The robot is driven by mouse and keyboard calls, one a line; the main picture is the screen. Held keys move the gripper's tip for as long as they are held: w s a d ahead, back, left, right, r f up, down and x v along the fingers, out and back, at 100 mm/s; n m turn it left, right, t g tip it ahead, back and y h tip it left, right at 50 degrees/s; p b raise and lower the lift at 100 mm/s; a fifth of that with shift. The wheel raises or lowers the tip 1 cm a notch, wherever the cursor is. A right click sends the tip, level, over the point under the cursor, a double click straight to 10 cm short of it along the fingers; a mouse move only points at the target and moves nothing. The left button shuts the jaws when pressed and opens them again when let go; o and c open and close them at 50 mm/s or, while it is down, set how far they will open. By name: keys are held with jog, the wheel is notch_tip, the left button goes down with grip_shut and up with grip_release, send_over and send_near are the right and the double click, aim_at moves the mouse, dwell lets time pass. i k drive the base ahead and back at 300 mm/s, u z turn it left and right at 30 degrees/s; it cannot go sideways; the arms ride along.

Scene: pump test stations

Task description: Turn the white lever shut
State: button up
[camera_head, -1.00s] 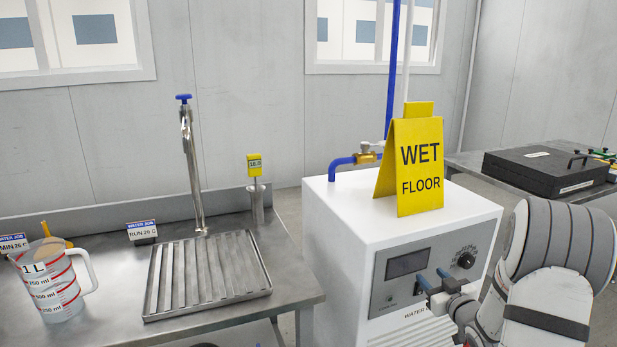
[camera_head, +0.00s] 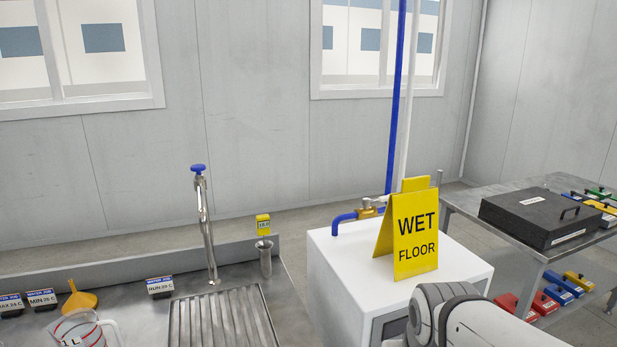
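The white lever (camera_head: 376,201) sits on a brass valve (camera_head: 367,211) behind the white machine, where a blue pipe (camera_head: 344,220) joins it. The lever looks roughly level, and its right end is hidden behind the yellow wet floor sign (camera_head: 413,235). Whether the valve is open or shut cannot be told. My gripper is out of view; only part of my arm shows at the bottom right, in front of the machine.
The wet floor sign stands on the white machine (camera_head: 335,255), in front of the valve. A steel sink bench with a tap (camera_head: 206,230) is at left. A table (camera_head: 470,205) with a black case (camera_head: 535,216) is at right; colored boxes lie beneath it.

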aim_at(366, 202)
jog(key=u, duration=0.05)
jog(key=k, duration=0.65)
jog(key=z, duration=0.45)
jog(key=i, duration=1.85)
jog(key=u, duration=0.7)
